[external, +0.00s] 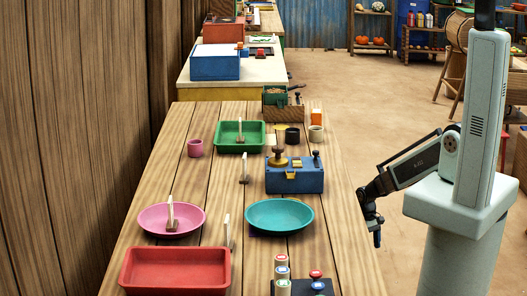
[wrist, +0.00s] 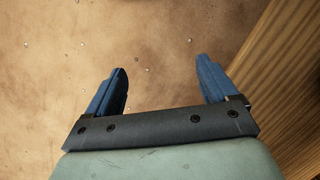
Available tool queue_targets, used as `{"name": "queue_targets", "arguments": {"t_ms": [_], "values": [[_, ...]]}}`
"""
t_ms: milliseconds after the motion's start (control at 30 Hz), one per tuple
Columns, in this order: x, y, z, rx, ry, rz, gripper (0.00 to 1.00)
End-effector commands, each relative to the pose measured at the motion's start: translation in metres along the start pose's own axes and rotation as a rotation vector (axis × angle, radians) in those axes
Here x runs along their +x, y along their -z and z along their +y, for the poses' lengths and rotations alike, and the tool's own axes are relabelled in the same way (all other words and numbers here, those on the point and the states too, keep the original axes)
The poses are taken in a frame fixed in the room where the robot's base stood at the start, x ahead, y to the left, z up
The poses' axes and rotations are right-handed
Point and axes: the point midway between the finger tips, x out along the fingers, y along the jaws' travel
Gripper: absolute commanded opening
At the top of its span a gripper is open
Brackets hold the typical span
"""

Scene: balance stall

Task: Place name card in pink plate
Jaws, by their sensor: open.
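The pink plate (external: 150,222) lies on the left of the table. A pale upright card in a small brown base (external: 171,214) stands in it, as it appears. Similar cards stand in the green tray (external: 240,131), on bare wood near the middle (external: 244,168), and between the pink plate and the teal plate, by the red tray (external: 228,232). Which one is the name card I cannot tell. My gripper (external: 377,232) hangs right of the table, away from the cards. In the wrist view its blue fingers (wrist: 162,68) are apart with nothing between them.
The teal plate (external: 280,214), red tray (external: 175,270) and green tray (external: 226,145) rest on the table (external: 205,185). A blue box with a stamp (external: 295,180) stands right of middle. Capped cylinders (external: 281,272) are at the front.

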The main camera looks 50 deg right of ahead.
Motion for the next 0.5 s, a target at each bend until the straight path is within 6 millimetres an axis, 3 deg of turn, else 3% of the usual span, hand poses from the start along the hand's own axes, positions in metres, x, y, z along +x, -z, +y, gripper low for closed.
{"name": "queue_targets", "arguments": {"t_ms": [33,200,400,500], "values": [[0.010,-0.026,-0.009,-0.018,-0.012,-0.043,0.86],[0.037,-0.095,-0.025,-0.068,-0.057,-0.176,0.86],[0.053,-0.153,-0.030,-0.107,-0.104,-0.287,0.86],[0.057,-0.169,-0.031,-0.118,-0.120,-0.316,0.86]]}}
